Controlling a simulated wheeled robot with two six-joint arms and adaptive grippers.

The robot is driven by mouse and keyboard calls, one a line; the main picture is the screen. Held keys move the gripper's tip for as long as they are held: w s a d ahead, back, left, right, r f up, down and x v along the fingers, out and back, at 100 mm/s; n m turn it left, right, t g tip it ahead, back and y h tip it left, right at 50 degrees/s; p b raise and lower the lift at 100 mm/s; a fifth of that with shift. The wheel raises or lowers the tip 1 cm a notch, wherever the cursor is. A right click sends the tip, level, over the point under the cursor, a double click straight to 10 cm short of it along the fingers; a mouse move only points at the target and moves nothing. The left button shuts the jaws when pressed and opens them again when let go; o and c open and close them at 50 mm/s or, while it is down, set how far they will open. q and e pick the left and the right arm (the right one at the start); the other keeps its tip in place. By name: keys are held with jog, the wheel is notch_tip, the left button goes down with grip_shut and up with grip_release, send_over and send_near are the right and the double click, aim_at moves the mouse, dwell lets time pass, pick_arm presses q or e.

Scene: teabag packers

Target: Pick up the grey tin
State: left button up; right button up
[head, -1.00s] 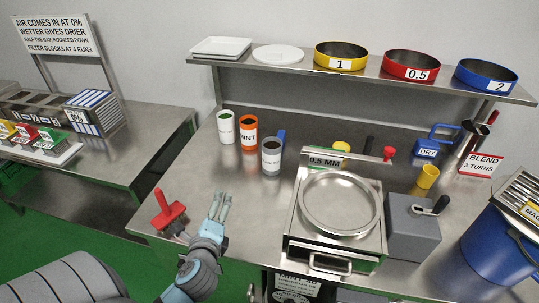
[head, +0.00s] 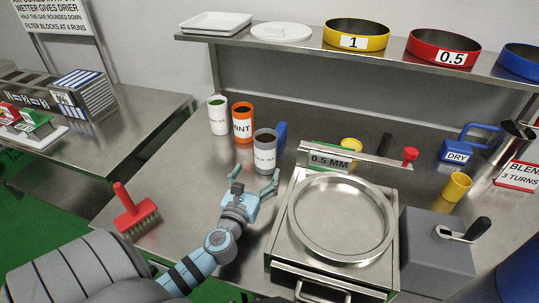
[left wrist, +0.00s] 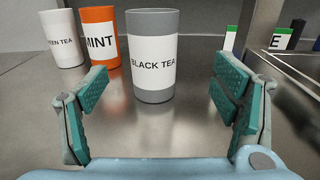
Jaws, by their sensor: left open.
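The grey tin (head: 265,150) stands upright on the steel bench, in front of and to the right of the orange tin. In the left wrist view the grey tin (left wrist: 153,85) has a white label reading BLACK TEA and stands between and beyond my fingers. My left gripper (head: 255,183) is open and empty, just in front of the grey tin. In the left wrist view its two teal-padded fingers (left wrist: 160,105) are spread wide, apart from the tin. My right gripper is not in view.
An orange MINT tin (head: 242,123) and a white tin (head: 217,115) stand to the left. A blue object (head: 282,133) is behind the grey tin. The sieve machine (head: 340,217) is at right. A red brush (head: 134,210) lies at the left edge.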

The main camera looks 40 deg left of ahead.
aim_at(266, 149)
pick_arm(q)
jog(key=x, duration=0.3)
jog(key=b+x, duration=0.1)
jog(key=x, duration=0.3)
jog(key=a+x, duration=0.1)
jog(key=x, duration=0.3)
jog(key=shift+f, duration=0.4)
jog(key=shift+s, duration=0.1)
jog(key=c, duration=1.3)
